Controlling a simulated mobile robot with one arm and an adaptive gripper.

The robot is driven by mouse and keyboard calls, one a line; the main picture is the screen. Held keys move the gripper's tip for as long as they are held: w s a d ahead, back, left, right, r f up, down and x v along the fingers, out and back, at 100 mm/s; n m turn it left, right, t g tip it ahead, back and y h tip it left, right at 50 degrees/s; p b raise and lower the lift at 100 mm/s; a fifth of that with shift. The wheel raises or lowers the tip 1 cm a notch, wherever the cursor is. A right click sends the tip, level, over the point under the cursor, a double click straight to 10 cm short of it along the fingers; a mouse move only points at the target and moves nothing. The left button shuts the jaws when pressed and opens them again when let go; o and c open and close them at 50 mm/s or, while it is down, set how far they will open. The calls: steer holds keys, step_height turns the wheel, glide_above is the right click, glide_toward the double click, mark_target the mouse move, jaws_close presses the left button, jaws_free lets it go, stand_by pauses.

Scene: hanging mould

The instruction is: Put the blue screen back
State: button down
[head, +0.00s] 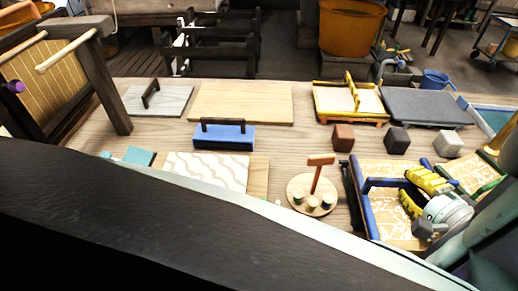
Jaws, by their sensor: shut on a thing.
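The blue screen (365,212) is at the right of the table, with a blue rim, a blue bar handle and a tan mesh with a white pattern. My gripper (424,190), with yellow fingers, is over it and shut on its handle. My wrist and arm hide the screen's right and near parts. I cannot tell whether the screen rests on the table or is slightly raised. A yellow screen (317,101) with a yellow handle lies farther back. A green-edged screen (462,166) is partly hidden behind my gripper at the right.
A cloth with wavy print (205,168) lies on a board at centre. A wooden rack (115,95) stands left.

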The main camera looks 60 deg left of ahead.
mark_target(400, 175)
steer(key=w+a, duration=0.4)
steer(key=shift+f, duration=2.05)
steer(key=c, duration=0.9)
jaws_free()
steer(key=shift+c, duration=0.2)
steer(key=shift+d, duration=0.1)
steer(key=v, duration=1.1)
steer(key=shift+d+r+b, duration=0.1)
steer(key=shift+d+b, duration=0.25)
steer(key=shift+d, duration=0.15)
